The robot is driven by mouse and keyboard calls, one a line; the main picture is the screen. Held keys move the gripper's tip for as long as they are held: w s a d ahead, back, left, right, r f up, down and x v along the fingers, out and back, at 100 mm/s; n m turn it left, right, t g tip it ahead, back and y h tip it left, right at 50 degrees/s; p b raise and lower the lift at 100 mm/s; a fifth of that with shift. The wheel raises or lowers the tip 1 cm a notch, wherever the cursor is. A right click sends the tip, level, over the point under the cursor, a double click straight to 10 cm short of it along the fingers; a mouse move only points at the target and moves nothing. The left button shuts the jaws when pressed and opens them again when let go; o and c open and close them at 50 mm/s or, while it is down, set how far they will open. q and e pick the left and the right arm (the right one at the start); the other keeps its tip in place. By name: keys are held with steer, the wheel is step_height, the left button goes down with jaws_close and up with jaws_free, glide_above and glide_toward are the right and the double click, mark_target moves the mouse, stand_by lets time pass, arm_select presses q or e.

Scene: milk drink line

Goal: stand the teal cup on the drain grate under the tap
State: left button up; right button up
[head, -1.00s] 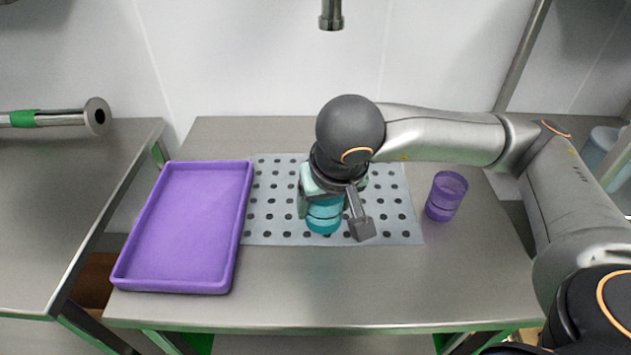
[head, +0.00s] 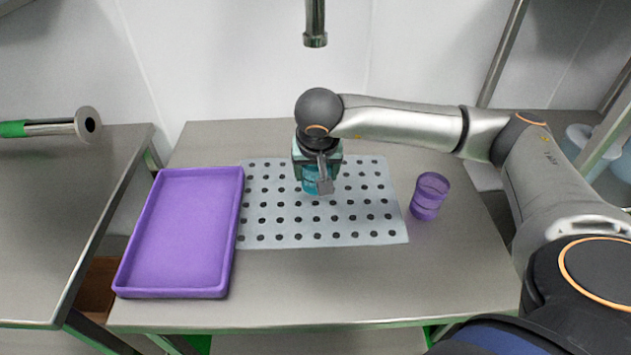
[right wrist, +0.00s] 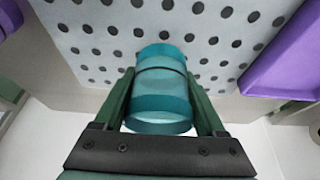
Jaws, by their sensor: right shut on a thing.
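The teal cup (right wrist: 160,90) is see-through with a dark band around it. In the right wrist view it sits between the two green fingers of my right gripper (right wrist: 162,112), which is shut on it. In the head view the teal cup (head: 313,188) shows below my right gripper (head: 318,178), over the back part of the perforated grey drain grate (head: 348,224). I cannot tell whether its base touches the grate. The tap (head: 315,38) hangs above and behind the gripper. My left gripper is not in view.
A purple tray (head: 125,285) lies left of the grate. A purple cup (head: 430,195) stands just right of the grate. A metal pipe with a green band (head: 50,128) lies over the left table. The counter's front strip is clear.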

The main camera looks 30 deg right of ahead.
steer(key=shift+w+d+f, duration=0.2)
steer(key=shift+w+f, duration=0.2)
steer(key=shift+f, duration=0.2)
steer(key=shift+w+f, duration=0.15)
steer(key=shift+f, duration=1.55)
steer(key=shift+f, duration=0.1)
steer(key=shift+f, duration=0.15)
steer(key=o, duration=1.3)
steer(key=shift+r, duration=0.2)
steer(key=shift+r+p, duration=0.2)
steer(key=shift+p, duration=0.15)
steer(key=v, duration=1.1)
steer(key=shift+a+r+b, duration=0.1)
steer(key=shift+r+b, duration=0.2)
steer(key=shift+r, duration=0.1)
